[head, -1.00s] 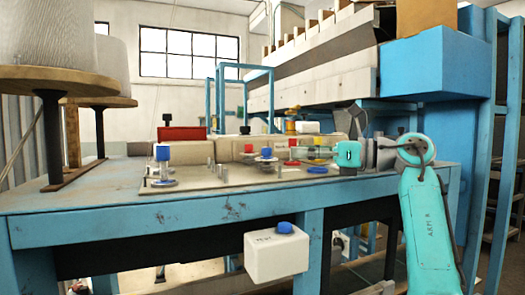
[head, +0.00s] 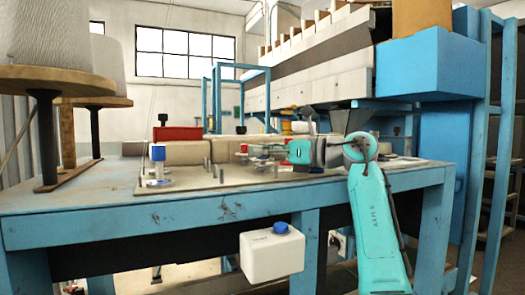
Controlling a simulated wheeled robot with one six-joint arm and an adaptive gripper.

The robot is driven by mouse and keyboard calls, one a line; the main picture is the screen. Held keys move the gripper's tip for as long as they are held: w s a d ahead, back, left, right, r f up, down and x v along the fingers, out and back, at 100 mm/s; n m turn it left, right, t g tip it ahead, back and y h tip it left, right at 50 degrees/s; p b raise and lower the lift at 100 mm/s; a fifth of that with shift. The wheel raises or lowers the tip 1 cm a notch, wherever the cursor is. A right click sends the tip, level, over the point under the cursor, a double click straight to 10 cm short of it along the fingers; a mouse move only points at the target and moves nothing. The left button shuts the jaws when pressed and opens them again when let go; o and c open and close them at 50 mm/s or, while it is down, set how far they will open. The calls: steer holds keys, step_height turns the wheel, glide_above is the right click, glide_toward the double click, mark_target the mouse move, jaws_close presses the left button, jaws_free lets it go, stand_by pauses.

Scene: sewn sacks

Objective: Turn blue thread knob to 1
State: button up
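A blue knob (head: 158,153) stands upright on a post with a clear disc at its foot, at the left of the metal plate (head: 205,179) on the blue table. Further right on the plate, a red knob (head: 243,148) and a low blue piece (head: 262,158) show beside my gripper (head: 254,150). My gripper reaches in from the right, its tip over this second group and apart from the left blue knob. The fingers are small and blend with the knobs, so I cannot tell whether they are open. My wrist hides the parts behind it. No number marks are readable.
Thread cones on wooden discs (head: 45,84) stand at the left. Cream blocks (head: 210,149) and a red box (head: 178,134) lie behind the plate. A blue frame (head: 425,65) rises at the right.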

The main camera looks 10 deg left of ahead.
jaws_close()
steer(key=shift+s+m+t, duration=0.1)
steer(key=shift+m+t, duration=0.5)
steer(key=shift+t, duration=0.3)
steer(key=shift+m+t+h, duration=1.3)
steer(key=shift+m+t, duration=0.3)
steer(key=shift+t, duration=0.6)
steer(key=shift+o, duration=0.8)
jaws_free()
